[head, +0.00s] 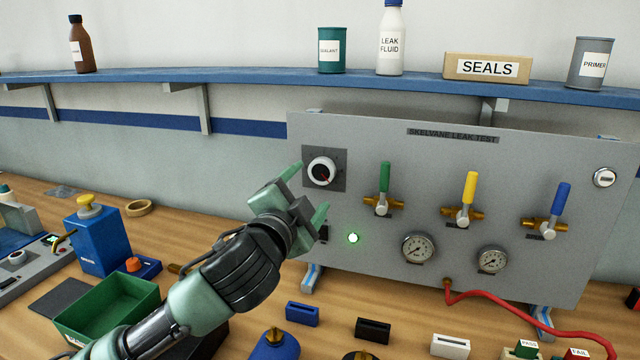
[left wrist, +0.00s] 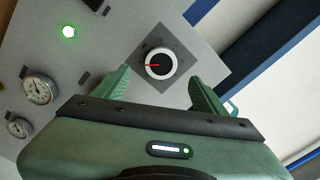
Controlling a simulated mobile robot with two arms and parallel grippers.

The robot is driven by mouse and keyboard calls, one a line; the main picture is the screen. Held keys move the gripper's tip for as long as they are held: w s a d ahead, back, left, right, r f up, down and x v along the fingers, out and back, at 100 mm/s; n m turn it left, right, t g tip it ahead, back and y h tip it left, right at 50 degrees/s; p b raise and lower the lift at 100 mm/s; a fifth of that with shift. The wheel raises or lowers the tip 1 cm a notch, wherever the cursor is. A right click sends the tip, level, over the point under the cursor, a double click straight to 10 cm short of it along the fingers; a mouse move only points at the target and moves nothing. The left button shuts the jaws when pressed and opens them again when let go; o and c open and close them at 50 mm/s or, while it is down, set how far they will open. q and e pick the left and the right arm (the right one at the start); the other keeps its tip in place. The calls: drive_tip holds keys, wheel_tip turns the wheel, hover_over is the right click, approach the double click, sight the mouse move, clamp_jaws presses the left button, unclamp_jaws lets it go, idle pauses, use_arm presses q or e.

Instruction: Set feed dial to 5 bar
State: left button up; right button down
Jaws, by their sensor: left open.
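The scale marks are too small to read. My right gripper is not in view.
Green, yellow and blue valve levers (head: 470,190) stand upright right of the dial. Two gauges (head: 418,247) and a lit green lamp (head: 353,238) sit below. A red hose (head: 500,294) runs onto the bench. A green bin (head: 105,310) stands at left.

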sight(322, 173)
use_arm(q)
drive_tip(key=p+x, duration=0.2)
drive_tip(key=x, duration=0.5)
drive_tip(key=shift+w+d+r, duration=0.1)
drive_tip(key=c, duration=1.4)
